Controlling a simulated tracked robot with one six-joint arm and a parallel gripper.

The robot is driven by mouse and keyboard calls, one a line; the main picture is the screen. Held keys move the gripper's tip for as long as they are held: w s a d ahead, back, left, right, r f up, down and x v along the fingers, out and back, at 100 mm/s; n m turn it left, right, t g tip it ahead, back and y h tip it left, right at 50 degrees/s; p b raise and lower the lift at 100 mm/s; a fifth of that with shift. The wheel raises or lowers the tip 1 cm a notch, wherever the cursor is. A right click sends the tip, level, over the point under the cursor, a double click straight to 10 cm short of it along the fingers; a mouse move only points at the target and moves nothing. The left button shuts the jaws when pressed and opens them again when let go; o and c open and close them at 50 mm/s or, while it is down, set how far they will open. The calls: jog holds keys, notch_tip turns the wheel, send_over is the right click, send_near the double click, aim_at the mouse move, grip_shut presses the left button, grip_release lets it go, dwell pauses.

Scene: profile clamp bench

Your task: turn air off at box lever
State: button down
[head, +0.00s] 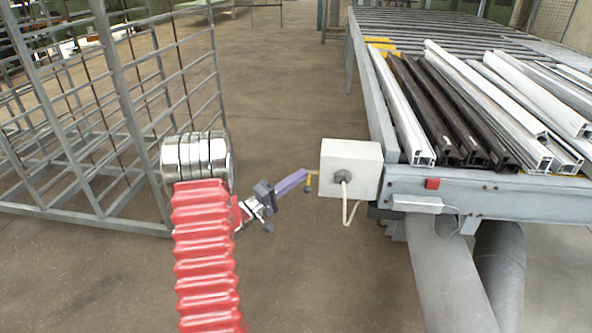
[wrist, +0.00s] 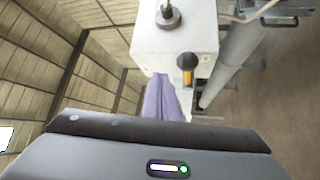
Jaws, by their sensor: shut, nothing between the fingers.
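The pale box (head: 350,158) is fixed at the left front corner of the bench, with a grey round fitting on its front. A small lever (head: 309,184) with a yellow part sits at the box's left side. In the wrist view the lever (wrist: 187,70) shows yellow with a dark rounded end, against the box (wrist: 178,42). My gripper (head: 303,174) has purple fingers, shut and empty, with the tips close to the lever. In the wrist view the fingers (wrist: 162,88) lie just left of the lever; I cannot tell whether they touch it.
A pale cable (head: 347,210) hangs below the box. The bench (head: 480,188) carries white and dark profiles (head: 440,110), with a red button (head: 432,183) on its front edge. Thick grey pipes (head: 455,270) stand below. A wire cage (head: 110,110) stands left; the floor between is clear.

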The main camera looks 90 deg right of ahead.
jog(key=shift+a+f, duration=0.25)
jog(key=shift+f, duration=0.9)
jog(key=shift+a+f, duration=0.25)
jog(key=shift+f, duration=0.85)
jog(key=shift+r, duration=0.15)
jog(key=w+f, duration=0.3)
jog(key=w, duration=0.6)
jog(key=shift+w+d+f, duration=0.15)
jog(key=shift+d+f, duration=0.05)
jog(key=shift+f, duration=0.2)
